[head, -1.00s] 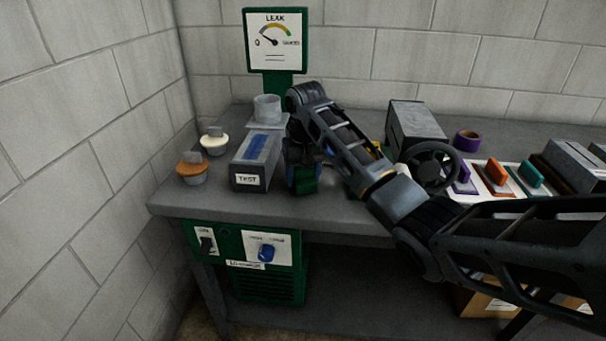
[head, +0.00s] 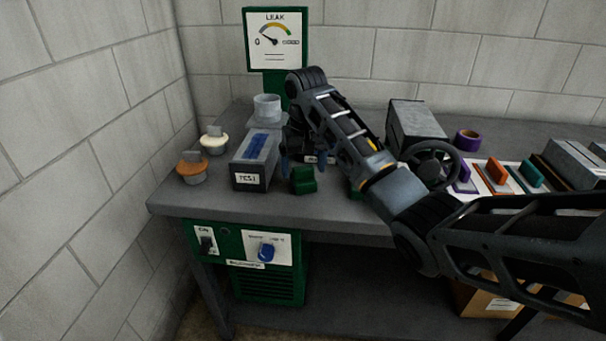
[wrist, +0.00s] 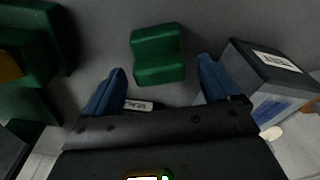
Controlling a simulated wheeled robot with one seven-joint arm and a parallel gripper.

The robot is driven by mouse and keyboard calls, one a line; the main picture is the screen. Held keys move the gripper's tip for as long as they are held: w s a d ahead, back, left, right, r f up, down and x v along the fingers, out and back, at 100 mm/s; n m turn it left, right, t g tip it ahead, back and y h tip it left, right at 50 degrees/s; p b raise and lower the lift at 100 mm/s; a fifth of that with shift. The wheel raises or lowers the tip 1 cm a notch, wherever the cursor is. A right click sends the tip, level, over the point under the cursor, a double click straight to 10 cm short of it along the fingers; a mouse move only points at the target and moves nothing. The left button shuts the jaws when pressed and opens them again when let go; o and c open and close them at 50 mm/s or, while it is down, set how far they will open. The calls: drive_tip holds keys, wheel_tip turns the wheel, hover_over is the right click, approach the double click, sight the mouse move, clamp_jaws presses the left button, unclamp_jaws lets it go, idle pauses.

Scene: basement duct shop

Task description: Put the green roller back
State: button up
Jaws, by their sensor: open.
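A green stepped block (head: 303,181) stands on the bench just right of the grey TEST box; I cannot tell for sure whether it is the green roller. In the wrist view the green block (wrist: 158,53) lies ahead of and between my blue fingertips, with bare bench around it. My gripper (head: 308,165) is open behind the block, with nothing visibly held. A small white label (wrist: 138,105) shows between the fingers; its lettering is upside down. Another green piece with a yellow part (wrist: 30,50) is at the left of the wrist view, mostly behind my arm in the head view.
The TEST box (head: 255,160) stands close left of my gripper. Orange (head: 192,168) and cream (head: 214,140) knobbed caps are farther left. The green LEAK gauge (head: 276,45) rises behind. A handwheel machine (head: 418,135) and purple tape (head: 467,140) are right. The bench's front strip is clear.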

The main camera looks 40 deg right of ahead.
sight(304, 168)
drive_tip(key=r+p, duration=0.1)
drive_tip(key=r, duration=0.1)
drive_tip(key=r+p, duration=0.1)
drive_tip(key=r, duration=0.1)
drive_tip(key=r+p, duration=0.1)
drive_tip(key=r, duration=0.2)
drive_tip(key=shift+s+a, duration=0.15)
drive_tip(key=shift+s, duration=0.15)
drive_tip(key=shift+s+a+r+p, duration=0.1)
drive_tip(key=shift+r+p, duration=0.95)
drive_tip(key=shift+p, duration=0.05)
